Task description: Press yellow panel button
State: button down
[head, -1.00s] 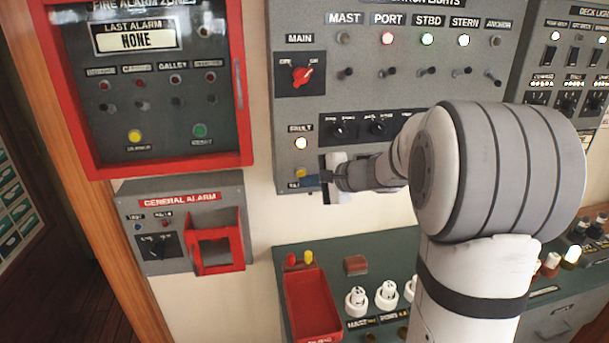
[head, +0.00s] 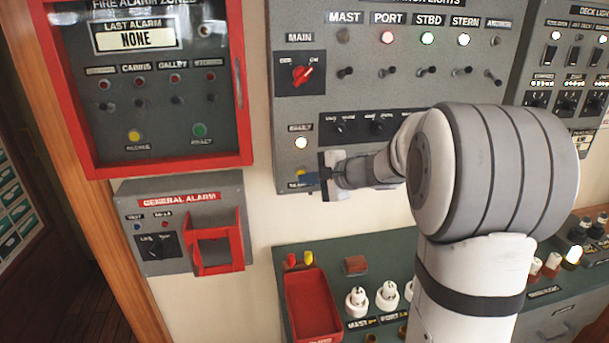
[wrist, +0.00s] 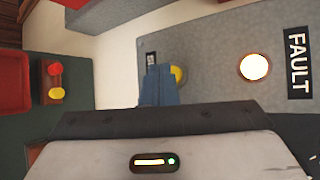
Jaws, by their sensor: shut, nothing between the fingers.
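A yellow panel button (wrist: 179,75) is on the grey panel below the lit fault lamp (wrist: 254,67). In the wrist view, my blue shut fingers cover part of it. In the head view, a small part of the yellow button (head: 300,172) shows at the panel's lower left, just beside my gripper (head: 309,178). My gripper is shut and empty, with its fingertips (wrist: 158,72) close in front of the panel beside the button. I cannot tell whether they touch it.
Another yellow button (head: 134,135) is on the red-framed fire alarm panel at left. Below it is the general alarm box (head: 190,190). Toggle switches (head: 390,72) sit above my gripper. A desk with a red tray (head: 312,305) and white knobs lies below.

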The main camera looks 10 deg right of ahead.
jog(key=shift+w, duration=0.4)
jog(key=shift+s+b, duration=0.2)
jog(key=shift+b, duration=0.1)
dwell(0.4)
jog(key=shift+s+b, duration=0.4)
jog(key=shift+s, duration=0.25)
jog(key=s+b, duration=0.2)
jog(key=s, duration=0.3)
dwell(0.7)
